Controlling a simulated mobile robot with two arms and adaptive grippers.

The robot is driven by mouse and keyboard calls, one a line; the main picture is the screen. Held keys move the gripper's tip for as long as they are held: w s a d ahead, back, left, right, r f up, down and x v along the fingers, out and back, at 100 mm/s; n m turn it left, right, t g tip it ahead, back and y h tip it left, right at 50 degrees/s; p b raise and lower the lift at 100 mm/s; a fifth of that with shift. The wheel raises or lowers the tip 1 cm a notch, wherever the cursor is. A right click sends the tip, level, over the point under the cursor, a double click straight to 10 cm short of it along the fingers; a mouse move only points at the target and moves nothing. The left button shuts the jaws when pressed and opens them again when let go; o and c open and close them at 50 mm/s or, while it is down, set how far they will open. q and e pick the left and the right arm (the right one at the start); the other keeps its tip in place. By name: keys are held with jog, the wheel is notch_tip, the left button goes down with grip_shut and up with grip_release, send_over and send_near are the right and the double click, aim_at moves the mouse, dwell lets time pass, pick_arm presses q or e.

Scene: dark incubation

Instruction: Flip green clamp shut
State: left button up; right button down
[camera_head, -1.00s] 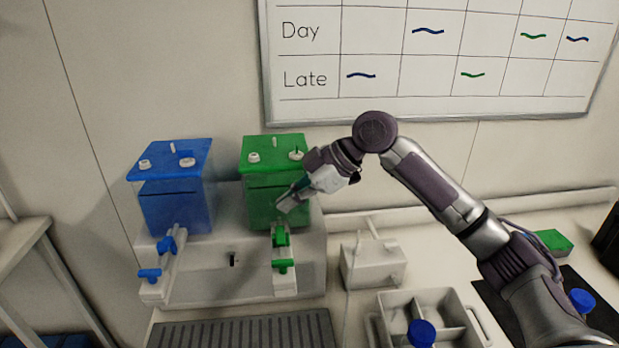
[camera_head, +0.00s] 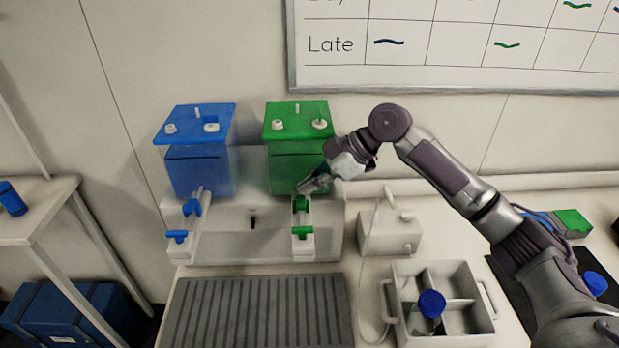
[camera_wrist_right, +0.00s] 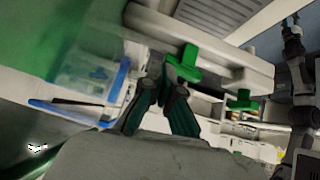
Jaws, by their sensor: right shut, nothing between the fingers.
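The green tank (camera_head: 297,160) stands on the white base beside the blue tank. A white channel below it carries an upper green clamp (camera_head: 301,204) and a second green piece (camera_head: 302,232) nearer the front. My right gripper (camera_head: 303,187) comes in from the right, just above the upper green clamp. In the right wrist view its dark fingers (camera_wrist_right: 164,80) are shut and empty, close beside the green clamp (camera_wrist_right: 186,65); I cannot tell whether they touch it. The second green piece (camera_wrist_right: 242,101) shows farther right there. My left gripper is not in view.
The blue tank (camera_head: 198,168) has a matching channel with blue clamps (camera_head: 191,207) on the left. A grey ribbed mat (camera_head: 258,315) lies in front. A divided tray (camera_head: 461,312) with a blue-capped bottle (camera_head: 431,304) and a white box (camera_head: 391,236) are at the right.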

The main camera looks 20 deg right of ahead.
pick_arm(q)
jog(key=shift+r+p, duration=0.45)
jog(key=shift+p, duration=0.1)
pick_arm(e)
jog(key=shift+s+a+r, duration=0.2)
jog(key=shift+s+r, duration=0.1)
jog(key=shift+s, duration=0.45)
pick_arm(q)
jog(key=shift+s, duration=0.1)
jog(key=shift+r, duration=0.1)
pick_arm(e)
jog(key=shift+r, duration=0.1)
